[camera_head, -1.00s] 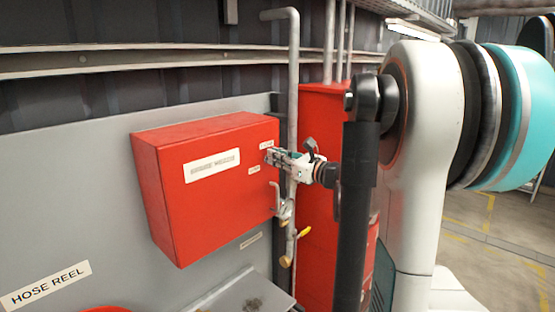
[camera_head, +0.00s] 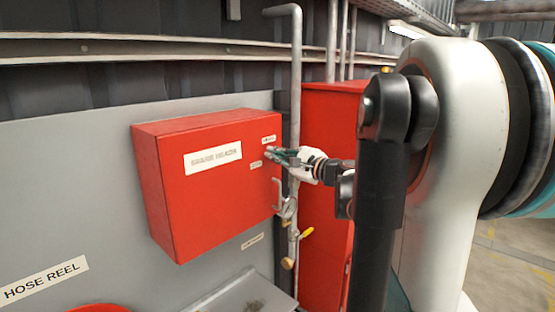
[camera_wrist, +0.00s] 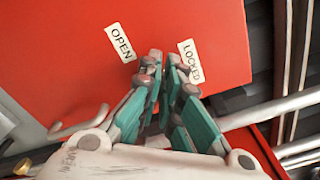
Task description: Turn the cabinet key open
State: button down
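The red cabinet (camera_head: 215,215) is mounted on a grey panel, with a "SPARE HEADS" label (camera_head: 213,157) on its front. Near its right edge are two small labels, which the wrist view reads as OPEN (camera_wrist: 120,42) and LOCKED (camera_wrist: 191,61). My gripper (camera_head: 270,154) is at the cabinet's right front edge. In the wrist view its teal fingers (camera_wrist: 161,62) point at the red face between the two labels, with a narrow gap between the tips. The key is hidden or too small to make out at the fingertips, so I cannot tell whether they hold it.
A grey vertical pipe (camera_head: 295,80) runs just right of the cabinet, with a gauge (camera_head: 289,208) and a yellow-handled valve (camera_head: 306,233) below my gripper. A bent handle (camera_wrist: 80,125) shows in the wrist view. A taller red cabinet (camera_head: 325,200) stands behind.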

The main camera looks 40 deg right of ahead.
jog(key=shift+a+f+n+b, duration=0.1)
jog(key=shift+f+n+b, duration=0.2)
jog(key=shift+n, duration=0.9)
jog(key=shift+a+f+n+b, duration=0.1)
jog(key=shift+n+b, duration=0.35)
jog(key=shift+n, duration=0.75)
jog(key=shift+f+n+b, duration=0.15)
jog(key=shift+n+b, duration=0.2)
jog(key=shift+n, duration=0.85)
jog(key=c, duration=1.8)
grip_release()
jog(key=shift+s, duration=0.1)
jog(key=s+d, duration=0.1)
jog(key=s, duration=1.1)
